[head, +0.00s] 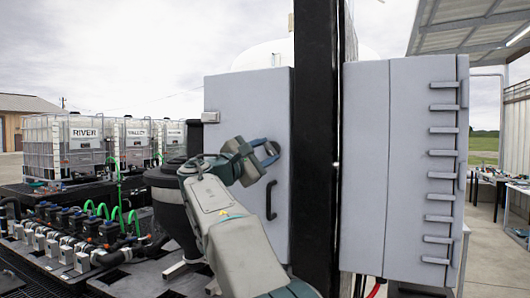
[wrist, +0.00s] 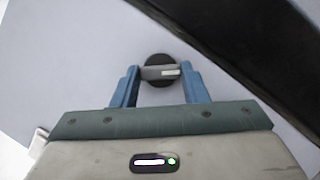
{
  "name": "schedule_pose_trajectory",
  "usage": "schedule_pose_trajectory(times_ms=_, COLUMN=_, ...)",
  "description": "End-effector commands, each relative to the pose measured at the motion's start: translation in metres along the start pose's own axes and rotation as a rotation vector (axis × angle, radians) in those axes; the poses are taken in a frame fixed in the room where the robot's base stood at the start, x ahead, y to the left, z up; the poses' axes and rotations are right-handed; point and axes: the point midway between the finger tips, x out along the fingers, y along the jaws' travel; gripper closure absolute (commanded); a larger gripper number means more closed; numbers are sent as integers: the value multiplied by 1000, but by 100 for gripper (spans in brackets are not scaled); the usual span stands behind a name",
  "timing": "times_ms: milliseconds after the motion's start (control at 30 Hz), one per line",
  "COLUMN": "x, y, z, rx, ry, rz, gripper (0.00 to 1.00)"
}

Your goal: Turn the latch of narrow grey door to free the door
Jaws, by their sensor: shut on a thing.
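The narrow grey door (head: 240,108) is the front of a grey cabinet, left of a black post in the head view, and it looks closed. Its latch (wrist: 158,65) is a round dark knob with a light grey bar across it, lying roughly level in the wrist view. My gripper (head: 268,153) is at the door's right side, with its blue fingers on either side of the latch bar, shut on it. The gripper also shows in the wrist view (wrist: 160,72). In the head view the fingers mostly hide the latch. A black pull handle (head: 270,200) is below it.
The thick black post (head: 315,120) stands close to the right of the door. Beyond it is another grey cabinet (head: 400,160) with several handles on its right side. A dark round vessel (head: 168,195) stands left of my arm, near white tanks and green hoses.

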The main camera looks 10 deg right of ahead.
Motion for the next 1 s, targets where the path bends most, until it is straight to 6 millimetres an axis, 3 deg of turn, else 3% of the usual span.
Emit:
schedule_pose_trajectory(times_ms=600, x=1, y=6, z=2, rx=490, ry=0, rz=-202, gripper=83)
schedule_pose_trajectory(times_ms=1000, x=1, y=6, z=2, rx=628, ry=0, rz=-259, gripper=83)
